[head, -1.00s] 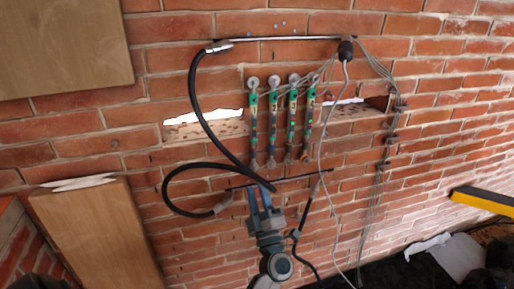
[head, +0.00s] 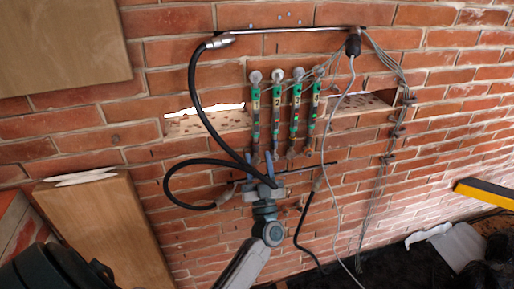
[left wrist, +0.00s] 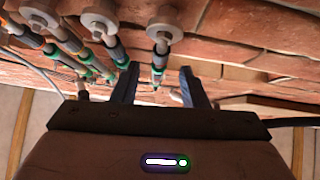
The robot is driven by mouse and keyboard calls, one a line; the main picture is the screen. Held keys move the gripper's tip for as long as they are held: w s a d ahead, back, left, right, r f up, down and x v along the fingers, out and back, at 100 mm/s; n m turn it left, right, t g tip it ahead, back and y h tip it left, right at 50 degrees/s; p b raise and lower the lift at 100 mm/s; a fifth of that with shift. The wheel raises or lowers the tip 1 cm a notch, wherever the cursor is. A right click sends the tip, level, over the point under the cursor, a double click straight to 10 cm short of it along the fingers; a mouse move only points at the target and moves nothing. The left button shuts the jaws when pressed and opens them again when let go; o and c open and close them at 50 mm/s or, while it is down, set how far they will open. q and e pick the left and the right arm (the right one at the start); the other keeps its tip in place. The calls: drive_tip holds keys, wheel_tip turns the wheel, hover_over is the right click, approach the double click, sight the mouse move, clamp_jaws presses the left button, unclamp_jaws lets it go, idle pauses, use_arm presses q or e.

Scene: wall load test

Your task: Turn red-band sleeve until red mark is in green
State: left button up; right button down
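Several thin rod-like sleeves with green sections hang in a row on the brick wall, with round eyelets at their tops. The leftmost sleeve (head: 256,105) is nearest my left gripper (head: 259,156), which is open and points up at its lower end. In the left wrist view, one sleeve (left wrist: 159,62) shows in line with the gap between the open fingers of the left gripper (left wrist: 159,72). I cannot tell whether the fingers reach around it. I cannot make out a red band or mark. My right gripper is out of view.
A black hose (head: 193,85) loops left of the sleeves and passes close by my left gripper. A metal bar (head: 290,30) runs above, and a thin dark rod (head: 310,168) below. Grey cables (head: 402,75) hang at the right. Wooden boards (head: 105,225) stand at the left.

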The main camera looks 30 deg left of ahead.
sight(257, 147)
use_arm(q)
drive_tip(key=shift+x, duration=1.6)
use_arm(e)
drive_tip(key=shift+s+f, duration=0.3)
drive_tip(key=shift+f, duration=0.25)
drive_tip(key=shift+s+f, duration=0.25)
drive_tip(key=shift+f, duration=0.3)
use_arm(q)
drive_tip(key=shift+c, duration=0.2)
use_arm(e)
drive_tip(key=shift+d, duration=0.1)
use_arm(q)
clamp_jaws()
drive_tip(key=shift+r+p, duration=0.1)
drive_tip(key=shift+p, duration=0.3)
drive_tip(key=n+g+y+p, duration=0.1)
drive_tip(key=g, duration=0.1)
drive_tip(key=n+g+y, duration=0.1)
drive_tip(key=g+y, duration=0.1)
drive_tip(key=shift+w+d+y+p, duration=0.15)
drive_tip(key=shift+y+p, duration=0.15)
drive_tip(key=shift+p, duration=0.1)
drive_tip(key=shift+n+g+y, duration=0.5)
drive_tip(key=shift+n+g, duration=0.1)
drive_tip(key=shift+g, duration=0.4)
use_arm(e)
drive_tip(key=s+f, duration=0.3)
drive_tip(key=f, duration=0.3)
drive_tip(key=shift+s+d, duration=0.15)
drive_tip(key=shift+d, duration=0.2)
